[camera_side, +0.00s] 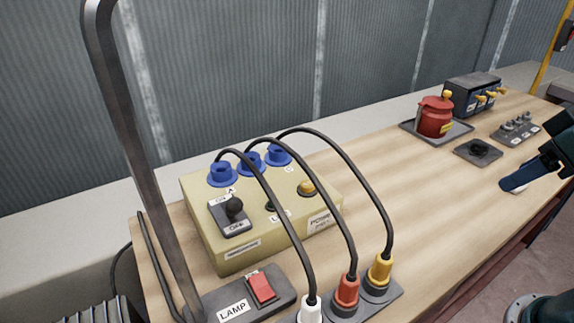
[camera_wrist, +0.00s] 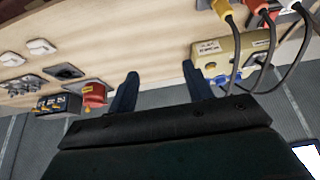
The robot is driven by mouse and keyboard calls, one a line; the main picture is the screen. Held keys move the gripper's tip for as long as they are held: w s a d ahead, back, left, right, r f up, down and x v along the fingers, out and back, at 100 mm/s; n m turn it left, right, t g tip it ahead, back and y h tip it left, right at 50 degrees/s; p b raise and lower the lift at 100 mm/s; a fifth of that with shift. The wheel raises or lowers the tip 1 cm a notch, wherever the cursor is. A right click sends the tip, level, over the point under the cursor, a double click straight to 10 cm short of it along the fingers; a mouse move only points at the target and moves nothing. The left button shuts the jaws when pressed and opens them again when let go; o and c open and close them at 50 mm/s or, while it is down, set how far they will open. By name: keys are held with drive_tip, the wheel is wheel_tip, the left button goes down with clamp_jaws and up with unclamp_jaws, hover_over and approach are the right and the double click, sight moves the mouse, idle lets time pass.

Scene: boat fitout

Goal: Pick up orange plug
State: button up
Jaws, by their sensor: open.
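The orange plug (camera_side: 346,291) is red-orange and stands upright in a dark socket strip at the front of the bench, with a black cable arching from its top to the beige power box. It stands between a white plug (camera_side: 311,309) and a yellow plug (camera_side: 380,271). The orange plug also shows at the top edge of the wrist view (camera_wrist: 256,6), partly cut off. My gripper (camera_wrist: 160,70) is open and empty, its two dark blue fingers apart above the bench. In the side view my gripper (camera_side: 518,180) is at the right edge, far from the plug.
The beige power box (camera_side: 230,255) has several blue connectors, with cables arching toward the plugs. A lamp switch base (camera_side: 285,283) with a tall dark post stands at the left front. The mid-bench is clear.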

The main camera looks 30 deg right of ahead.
drive_tip(key=shift+w+a, duration=0.1)
drive_tip(key=n+g+y, duration=0.3)
drive_tip(key=n+g, duration=0.1)
drive_tip(key=n, duration=1)
approach(356, 275)
drive_tip(key=shift+d+r, duration=0.35)
drive_tip(key=shift+r, duration=0.1)
drive_tip(key=shift+x, duration=4.25)
drive_tip(key=shift+m, duration=0.3)
drive_tip(key=shift+x, duration=2.65)
